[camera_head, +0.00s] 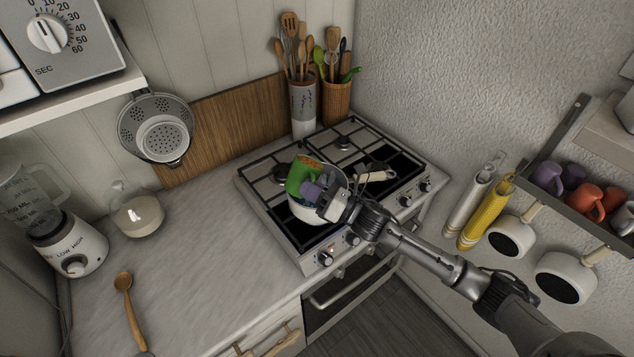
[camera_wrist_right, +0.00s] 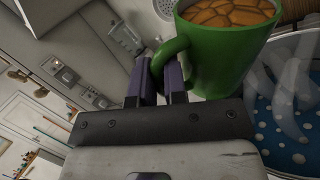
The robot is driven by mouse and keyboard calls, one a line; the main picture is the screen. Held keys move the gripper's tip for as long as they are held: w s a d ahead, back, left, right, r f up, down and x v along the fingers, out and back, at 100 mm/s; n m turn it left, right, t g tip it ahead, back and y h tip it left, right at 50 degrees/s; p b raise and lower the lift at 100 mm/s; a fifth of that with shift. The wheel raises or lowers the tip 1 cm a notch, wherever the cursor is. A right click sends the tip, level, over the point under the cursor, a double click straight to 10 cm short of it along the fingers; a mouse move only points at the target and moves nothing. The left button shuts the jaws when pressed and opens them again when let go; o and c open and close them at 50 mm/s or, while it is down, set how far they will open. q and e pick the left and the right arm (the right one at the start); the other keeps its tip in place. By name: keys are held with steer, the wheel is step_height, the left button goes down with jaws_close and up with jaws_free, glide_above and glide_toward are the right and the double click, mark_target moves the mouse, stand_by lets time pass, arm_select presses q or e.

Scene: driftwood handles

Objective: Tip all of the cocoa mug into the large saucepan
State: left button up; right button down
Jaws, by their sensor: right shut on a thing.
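The green mug (camera_head: 294,178) is in my right gripper (camera_head: 314,192), whose purple fingers are shut on its handle. In the right wrist view, the mug (camera_wrist_right: 225,55) holds brown, lumpy-looking cocoa (camera_wrist_right: 235,12) near its rim. The mug is above the large saucepan (camera_head: 304,212), which stands on the front left part of the stove. The saucepan's inside (camera_wrist_right: 265,130) is blue with white dots, and pale translucent streaks, perhaps steam, show over it. The mug and gripper hide part of the saucepan. I cannot tell exactly how far the mug is tilted. My left gripper is not in view.
The gas stove (camera_head: 345,142) has black grates and front knobs. A utensil pot (camera_head: 303,105) stands behind it. Pans (camera_head: 508,238) and mugs hang at right.

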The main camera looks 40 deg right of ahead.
steer(key=shift+d+m+b, duration=0.1)
steer(key=shift+m+b, duration=0.2)
steer(key=shift+m, duration=0.1)
stand_by(0.8)
steer(key=shift+d+r+m+t, duration=0.15)
steer(key=shift+r+m+t, duration=0.5)
steer(key=shift+m, duration=0.35)
stand_by(1.5)
steer(key=shift+d+f+m+t+h+b, duration=0.1)
steer(key=shift+d+m+t+h+b, duration=0.15)
steer(key=shift+m, duration=0.25)
steer(key=shift+f+m+t+h+b, duration=0.15)
steer(key=shift+m+t, duration=0.15)
steer(key=shift+m, duration=0.2)
stand_by(1.6)
steer(key=shift+d+r+m, duration=0.15)
steer(key=shift+r+m, duration=0.15)
steer(key=shift+m, duration=0.2)
stand_by(0.7)
steer(key=shift+f, duration=0.1)
